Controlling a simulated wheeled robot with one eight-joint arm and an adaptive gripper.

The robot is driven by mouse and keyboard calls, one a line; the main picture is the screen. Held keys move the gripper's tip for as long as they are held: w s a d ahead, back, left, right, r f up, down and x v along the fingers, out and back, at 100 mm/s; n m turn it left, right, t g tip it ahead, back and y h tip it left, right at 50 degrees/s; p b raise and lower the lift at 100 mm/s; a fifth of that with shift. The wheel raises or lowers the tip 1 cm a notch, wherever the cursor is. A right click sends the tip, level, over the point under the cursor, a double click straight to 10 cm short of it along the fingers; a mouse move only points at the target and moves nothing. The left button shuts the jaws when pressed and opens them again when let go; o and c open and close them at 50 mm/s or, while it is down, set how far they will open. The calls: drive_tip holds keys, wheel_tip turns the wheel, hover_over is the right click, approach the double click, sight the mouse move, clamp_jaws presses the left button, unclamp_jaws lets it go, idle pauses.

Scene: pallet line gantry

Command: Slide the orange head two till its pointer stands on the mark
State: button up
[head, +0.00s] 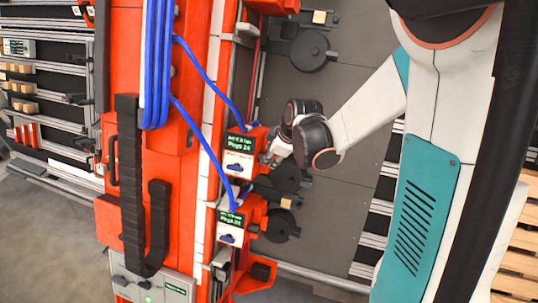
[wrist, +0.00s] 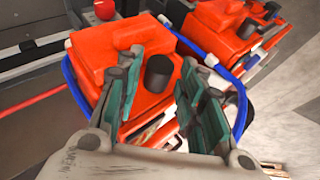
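Orange heads with blue hoses sit along the red gantry column. One orange head (head: 258,138) carries a dark label plate too small to read surely; a similar lower head (head: 255,208) is below it. I cannot tell which is head two. My gripper (head: 270,157) is at the upper head's right side. In the wrist view my gripper (wrist: 160,66) is open, its teal fingers spread over an orange head (wrist: 88,52). A dark round knob (wrist: 158,76) shows between the fingers; contact cannot be told. No pointer or mark can be made out.
Another orange head (wrist: 215,25) with a dark knob lies beyond in the wrist view. Blue hoses (head: 196,65) hang beside the heads. A black cable chain (head: 130,180) runs down the red column (head: 185,100). A grey panel with black round parts (head: 310,50) stands behind.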

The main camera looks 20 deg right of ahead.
drive_tip(key=shift+x, duration=1.15)
clamp_jaws()
drive_tip(key=w+d+r+p, duration=0.2)
drive_tip(key=w+r, duration=0.1)
drive_tip(key=r, duration=0.5)
drive_tip(key=w+d+r+p, duration=0.3)
drive_tip(key=w+r, duration=0.1)
drive_tip(key=r, duration=0.4)
drive_tip(key=shift+s, duration=0.1)
unclamp_jaws()
drive_tip(key=v, duration=1.2)
